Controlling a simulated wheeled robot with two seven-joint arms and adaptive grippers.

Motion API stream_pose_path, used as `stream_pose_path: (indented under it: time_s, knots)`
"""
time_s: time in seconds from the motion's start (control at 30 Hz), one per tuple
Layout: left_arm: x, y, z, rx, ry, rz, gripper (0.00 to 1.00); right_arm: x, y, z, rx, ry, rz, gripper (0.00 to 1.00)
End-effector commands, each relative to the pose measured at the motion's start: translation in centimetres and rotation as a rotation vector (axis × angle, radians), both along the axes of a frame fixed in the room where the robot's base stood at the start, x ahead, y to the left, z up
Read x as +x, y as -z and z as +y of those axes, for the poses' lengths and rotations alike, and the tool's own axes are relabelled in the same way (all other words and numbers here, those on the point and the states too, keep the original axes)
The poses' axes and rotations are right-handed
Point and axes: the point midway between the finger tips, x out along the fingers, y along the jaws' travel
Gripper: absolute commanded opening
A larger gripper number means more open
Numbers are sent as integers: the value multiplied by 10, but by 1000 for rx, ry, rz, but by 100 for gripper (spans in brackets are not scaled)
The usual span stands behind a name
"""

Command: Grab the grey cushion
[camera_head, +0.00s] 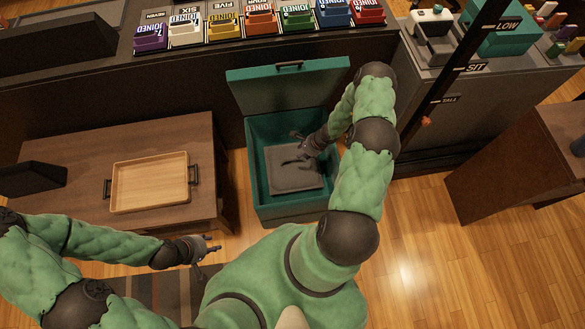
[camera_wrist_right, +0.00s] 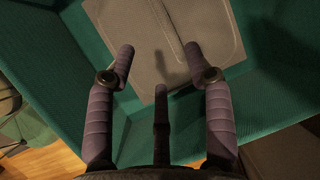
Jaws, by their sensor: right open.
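The grey cushion (camera_head: 297,180) lies flat in the bottom of an open teal box (camera_head: 258,197). In the right wrist view the cushion (camera_wrist_right: 150,35) fills the top middle, with a seam across it. My right gripper (camera_head: 296,150) reaches into the box over the cushion's far part. Its fingers (camera_wrist_right: 160,65) are spread and empty, in front of the cushion. I cannot tell if a fingertip touches it. My left gripper (camera_head: 208,252) is empty, its fingers apart, near the low table's front right corner.
The box's teal lid (camera_head: 287,86) stands raised at the back. The box walls surround the cushion closely. A wooden tray (camera_head: 150,182) sits on the low brown table (camera_head: 75,143) to the left. The wood floor (camera_head: 420,240) at right is clear.

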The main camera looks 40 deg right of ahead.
Motion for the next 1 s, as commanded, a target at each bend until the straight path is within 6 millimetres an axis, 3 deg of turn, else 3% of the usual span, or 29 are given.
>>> stream_pose_path:
  time_s: [0.13, 0.4, 0.63, 1.0]
  knots:
    - [0, 7, 0, 0, 0, 0, 40, 4, 14, -6, 4, 37, -8, 53]
    - [0, 23, 0, 0, 0, 1, 40, 18, 49, 3, 2, 35, -8, 53]
    - [0, 29, 0, 0, 0, 1, 40, 22, 59, 5, 2, 35, -9, 53]
    - [-1, 58, 0, 0, 0, 1, 40, 35, 100, 13, 3, 34, -7, 53]
